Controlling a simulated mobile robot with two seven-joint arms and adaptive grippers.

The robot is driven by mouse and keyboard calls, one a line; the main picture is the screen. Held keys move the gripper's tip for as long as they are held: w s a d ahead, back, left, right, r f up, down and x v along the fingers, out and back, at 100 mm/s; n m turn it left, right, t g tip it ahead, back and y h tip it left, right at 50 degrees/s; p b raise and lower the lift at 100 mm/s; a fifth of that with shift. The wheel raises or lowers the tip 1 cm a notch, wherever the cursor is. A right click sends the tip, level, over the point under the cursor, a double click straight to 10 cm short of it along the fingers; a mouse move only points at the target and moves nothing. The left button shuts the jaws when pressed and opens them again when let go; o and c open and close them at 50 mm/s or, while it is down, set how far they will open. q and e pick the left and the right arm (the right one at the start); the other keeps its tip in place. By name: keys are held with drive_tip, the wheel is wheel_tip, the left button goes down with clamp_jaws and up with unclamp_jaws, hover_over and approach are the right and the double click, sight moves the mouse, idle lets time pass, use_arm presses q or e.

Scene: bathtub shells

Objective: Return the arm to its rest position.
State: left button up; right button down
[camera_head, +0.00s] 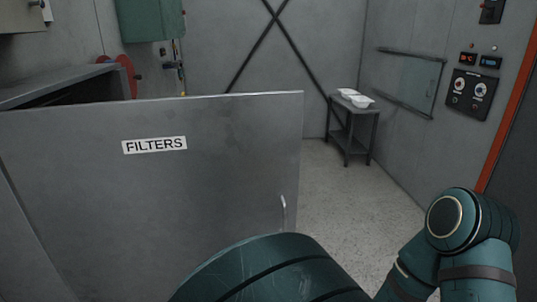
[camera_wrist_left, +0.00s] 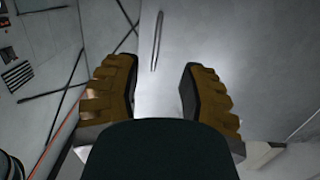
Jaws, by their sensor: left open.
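My left gripper (camera_wrist_left: 159,80) shows in the wrist view with its two brown ridged fingers wide apart and nothing between them. A grey metal surface lies in front of it, with a thin vertical handle (camera_wrist_left: 157,40) beyond the fingertips and apart from them. In the head view, teal links of my own arms fill the bottom middle and lower right, but neither gripper shows. The grey door (camera_head: 225,190) labelled FILTERS stands swung out from the cabinet, with a handle (camera_head: 284,213) near its right edge. The right gripper is out of view.
The open cabinet (camera_head: 50,88) is behind the door at left. A small side table (camera_head: 352,130) with white shells (camera_head: 356,98) stands at the back right. A control panel (camera_head: 468,95) is on the right wall. Bare floor (camera_head: 345,205) lies right of the door.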

use_arm(q)
drive_tip(key=w+a+f+g+h, duration=0.15)
drive_tip(key=a+f+g, duration=0.25)
drive_tip(key=f, duration=0.5)
drive_tip(key=w+a+f+g+h, duration=0.1)
drive_tip(key=w+a+f+g, duration=0.3)
drive_tip(key=f, duration=0.4)
drive_tip(key=s+a+f+g+h, duration=0.4)
drive_tip(key=s+a+f+g, duration=0.2)
drive_tip(key=s+a+f, duration=0.2)
wheel_tip(320, 180, down, 2)
drive_tip(key=shift+s+a+f+b, duration=0.2)
drive_tip(key=shift+s+a+b, duration=0.2)
drive_tip(key=shift+s, duration=0.85)
drive_tip(key=shift+d, duration=0.1)
